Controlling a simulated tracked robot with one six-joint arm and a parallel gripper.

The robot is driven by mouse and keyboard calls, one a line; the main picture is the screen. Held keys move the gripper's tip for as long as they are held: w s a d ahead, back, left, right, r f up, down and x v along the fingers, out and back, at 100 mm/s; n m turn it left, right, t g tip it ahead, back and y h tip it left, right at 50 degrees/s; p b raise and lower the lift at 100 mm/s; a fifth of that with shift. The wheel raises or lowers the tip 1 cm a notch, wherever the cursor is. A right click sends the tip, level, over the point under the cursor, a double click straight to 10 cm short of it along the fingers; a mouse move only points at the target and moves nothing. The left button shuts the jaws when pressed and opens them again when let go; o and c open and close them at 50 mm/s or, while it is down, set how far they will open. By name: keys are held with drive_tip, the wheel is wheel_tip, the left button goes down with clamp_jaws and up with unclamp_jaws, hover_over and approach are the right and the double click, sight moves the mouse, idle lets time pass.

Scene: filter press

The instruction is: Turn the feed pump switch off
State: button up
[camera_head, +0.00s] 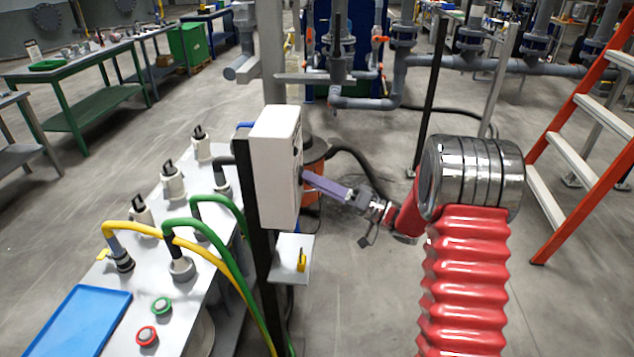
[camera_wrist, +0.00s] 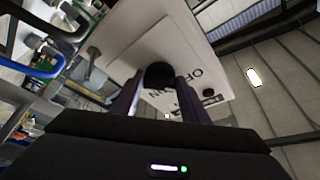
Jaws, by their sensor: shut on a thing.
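The feed pump switch is a black knob (camera_wrist: 159,73) on the face of a white box (camera_head: 276,165). The white panel (camera_wrist: 125,48) fills the middle of the wrist view, with partly hidden black lettering that includes "OF" and "ON". My gripper (camera_head: 306,178) reaches the box's right side from the right with its purple fingers. In the wrist view my gripper (camera_wrist: 159,84) has one finger on each side of the knob and is shut on it. The fingers hide part of the knob and lettering, so I cannot tell which way the knob points.
A small white shelf (camera_head: 281,270) with a yellow item (camera_head: 301,261) sits below the box. A bench with green and yellow hoses (camera_head: 225,262), a blue tray (camera_head: 68,322) and red (camera_head: 147,336) and green buttons (camera_head: 161,305) stands left. An orange ladder (camera_head: 570,115) stands right.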

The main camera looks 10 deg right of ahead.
drive_tip(key=shift+f+n, duration=0.3)
drive_tip(key=o, duration=1.1)
drive_tip(key=shift+r, duration=0.15)
drive_tip(key=shift+c, duration=0.2)
drive_tip(key=shift+d, duration=0.1)
drive_tip(key=v, duration=1.3)
drive_tip(key=shift+d+f, duration=0.3)
